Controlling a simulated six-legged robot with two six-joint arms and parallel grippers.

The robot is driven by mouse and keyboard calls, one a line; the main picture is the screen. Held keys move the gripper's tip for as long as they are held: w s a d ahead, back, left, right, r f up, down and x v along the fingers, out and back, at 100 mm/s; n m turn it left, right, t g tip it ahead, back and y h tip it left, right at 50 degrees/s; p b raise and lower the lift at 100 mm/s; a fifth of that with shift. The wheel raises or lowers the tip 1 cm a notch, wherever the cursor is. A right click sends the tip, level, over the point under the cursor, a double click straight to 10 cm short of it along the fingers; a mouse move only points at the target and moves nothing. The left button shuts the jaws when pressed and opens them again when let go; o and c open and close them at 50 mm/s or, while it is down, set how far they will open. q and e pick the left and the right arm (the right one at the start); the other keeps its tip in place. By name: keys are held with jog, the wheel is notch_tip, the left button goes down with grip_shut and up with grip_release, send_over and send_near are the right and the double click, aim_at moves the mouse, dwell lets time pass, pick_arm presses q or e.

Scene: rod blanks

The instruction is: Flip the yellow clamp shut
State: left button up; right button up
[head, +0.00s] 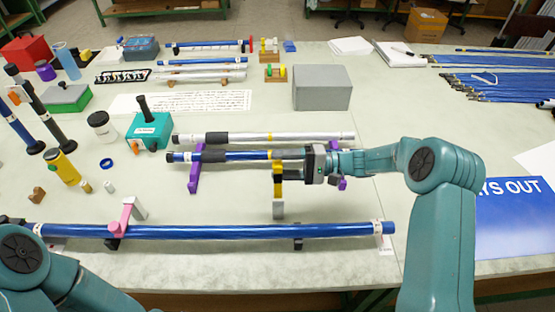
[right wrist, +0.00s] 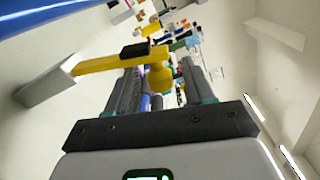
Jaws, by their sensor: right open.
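The yellow clamp (head: 278,189) is at the middle of the table, by the right part of a blue rod (head: 243,155) on purple supports (head: 194,177). Its arm lies swung out toward the front, with a grey block (head: 279,209) at its end. My right gripper (head: 290,165) is at the clamp's rod end and hides part of it. In the right wrist view, the yellow clamp (right wrist: 110,63) runs left to the grey block (right wrist: 48,88), and its rounded yellow end lies between the open fingers of my right gripper (right wrist: 160,75). Contact cannot be told. My left gripper is out of view.
A long blue rod (head: 230,231) with a pink clamp (head: 127,217) lies in front. A silver rod (head: 290,136) lies behind. A teal box (head: 149,131), yellow bottle (head: 63,167) and grey box (head: 322,88) stand around. A blue sign (head: 515,222) is at right.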

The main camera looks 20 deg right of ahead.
jog(key=shift+w+a+f, duration=0.2)
jog(key=shift+w+a, duration=0.25)
jog(key=shift+a, duration=0.05)
jog(key=shift+s+a+r, duration=0.1)
jog(key=shift+s+r, duration=0.05)
jog(key=shift+s, duration=0.05)
jog(key=shift+w, duration=0.1)
grip_shut()
